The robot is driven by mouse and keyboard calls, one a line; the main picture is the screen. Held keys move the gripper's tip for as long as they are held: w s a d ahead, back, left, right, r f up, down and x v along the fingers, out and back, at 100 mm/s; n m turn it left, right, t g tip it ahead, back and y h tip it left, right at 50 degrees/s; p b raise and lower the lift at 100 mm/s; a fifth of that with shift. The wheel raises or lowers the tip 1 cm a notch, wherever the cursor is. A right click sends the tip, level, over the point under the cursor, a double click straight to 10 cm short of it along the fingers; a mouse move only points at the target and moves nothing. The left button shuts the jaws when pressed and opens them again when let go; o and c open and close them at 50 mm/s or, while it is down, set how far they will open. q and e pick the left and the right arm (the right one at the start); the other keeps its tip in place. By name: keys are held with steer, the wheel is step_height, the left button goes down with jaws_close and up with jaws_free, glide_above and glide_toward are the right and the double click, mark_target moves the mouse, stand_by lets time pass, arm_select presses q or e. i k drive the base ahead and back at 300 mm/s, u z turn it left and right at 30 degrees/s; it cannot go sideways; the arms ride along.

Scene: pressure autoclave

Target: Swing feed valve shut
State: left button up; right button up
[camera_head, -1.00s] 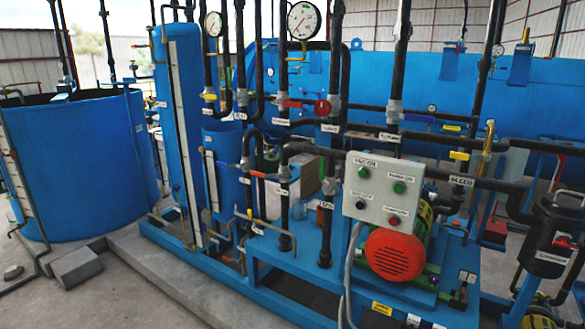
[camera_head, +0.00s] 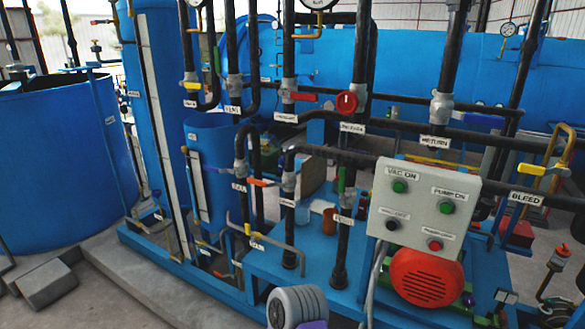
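No label that clearly reads feed can be made out; several small labels are blurred. A valve with an orange-red lever (camera_head: 262,183) sits low on the piping left of the control box, its lever about level. A valve with a green handle (camera_head: 342,180) stands to its right on a vertical pipe, handle upright. A red lever (camera_head: 304,97) lies level on the pipe above, beside a red round handwheel (camera_head: 347,103). A grey ribbed part with purple (camera_head: 298,307), apparently of my arm, shows at the bottom edge, apart from the valves. No gripper fingers show.
The grey control box (camera_head: 424,210) and red motor cover (camera_head: 426,277) stand right of the pipes. The yellow bleed handle (camera_head: 531,169) is farther right. A blue open tank (camera_head: 65,165) is at left. A concrete block (camera_head: 45,284) lies on the floor.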

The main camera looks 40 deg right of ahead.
mark_target(342, 171)
steer(key=z, duration=0.45)
steer(key=i, duration=1.1)
steer(key=z, duration=0.8)
